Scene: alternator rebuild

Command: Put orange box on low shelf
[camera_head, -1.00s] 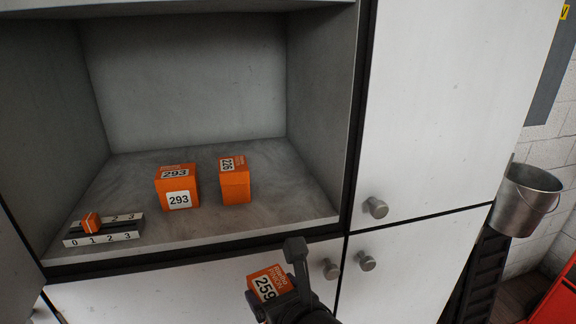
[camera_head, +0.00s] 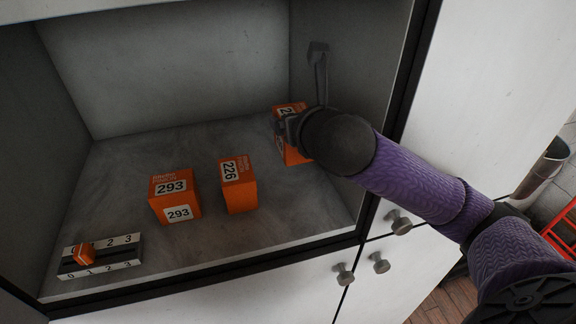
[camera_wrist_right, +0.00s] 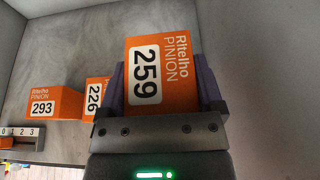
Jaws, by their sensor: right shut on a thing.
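My right gripper (camera_head: 297,128) reaches into the grey shelf compartment (camera_head: 215,228) from the right. It is shut on an orange box (camera_head: 291,152) at the compartment's right side. In the right wrist view this box (camera_wrist_right: 161,72) reads "259 Ritelho Pinion" and sits between the fingers (camera_wrist_right: 166,100). Whether it touches the shelf floor I cannot tell. An orange box marked 226 (camera_head: 239,186) stands to its left, apart from it. An orange box marked 293 (camera_head: 175,197) stands further left. My left gripper is not in view.
A small rack numbered 0 to 3 (camera_head: 115,262) with an orange slider (camera_head: 84,254) sits at the front left of the shelf. White cabinet doors with round knobs (camera_head: 398,222) are below and right.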

